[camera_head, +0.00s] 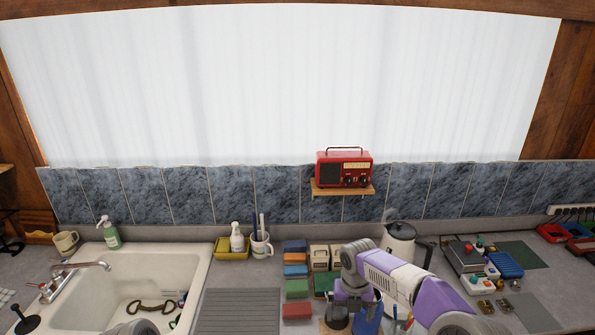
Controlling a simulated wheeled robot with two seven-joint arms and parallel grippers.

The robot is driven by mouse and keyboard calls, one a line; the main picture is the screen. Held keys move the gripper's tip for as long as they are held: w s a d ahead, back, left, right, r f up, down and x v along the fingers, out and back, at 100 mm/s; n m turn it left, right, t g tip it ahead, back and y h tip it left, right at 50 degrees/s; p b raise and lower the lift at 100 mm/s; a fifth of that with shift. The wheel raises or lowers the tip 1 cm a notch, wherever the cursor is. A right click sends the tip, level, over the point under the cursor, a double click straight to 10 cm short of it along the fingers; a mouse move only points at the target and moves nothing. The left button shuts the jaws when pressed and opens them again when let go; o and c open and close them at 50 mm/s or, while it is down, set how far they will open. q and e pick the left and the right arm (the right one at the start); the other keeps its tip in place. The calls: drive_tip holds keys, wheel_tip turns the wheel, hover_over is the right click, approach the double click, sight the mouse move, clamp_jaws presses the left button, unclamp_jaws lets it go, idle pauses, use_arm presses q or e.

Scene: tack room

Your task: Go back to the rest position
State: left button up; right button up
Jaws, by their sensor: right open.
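My right arm comes in from the lower right, purple and white, and reaches over the counter. Its dark gripper (345,312) points down near the bottom edge, in front of the kettle and beside the small boxes. It is open, and I see nothing held in it. The fingertips are partly hidden by the wrist and the picture's lower edge. Of my left arm only a grey rounded part shows at the bottom edge over the sink; my left gripper is not in view.
A sink (195,262) with a tap (85,266) is at left. Coloured blocks (295,287) and cream boxes (319,258) stand near my right gripper. A kettle (402,238) is behind my right arm. A red radio (343,168) sits on a wall shelf. A ribbed grey drainboard (238,310) is clear.

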drive_tip(key=s+a+f+m+y, duration=0.25)
drive_tip(key=s+f+m, duration=0.35)
drive_tip(key=f+m, duration=0.4)
drive_tip(key=s+a+f+m+y, duration=0.2)
drive_tip(key=s+a+f+m, duration=0.3)
drive_tip(key=f+m, duration=0.45)
drive_tip(key=s+d+f+m, duration=0.2)
drive_tip(key=s+f+m, duration=0.1)
drive_tip(key=s+m, duration=0.55)
drive_tip(key=s+d+f+m, duration=0.1)
drive_tip(key=s+f+m, duration=0.3)
drive_tip(key=s+m, duration=0.45)
use_arm(q)
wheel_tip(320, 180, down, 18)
drive_tip(key=b, duration=1.8)
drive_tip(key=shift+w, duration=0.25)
use_arm(e)
wheel_tip(320, 180, down, 18)
drive_tip(key=m, duration=0.1)
drive_tip(key=shift+w+d+t, duration=0.15)
drive_tip(key=shift+w+t, duration=0.05)
drive_tip(key=shift+t, duration=0.1)
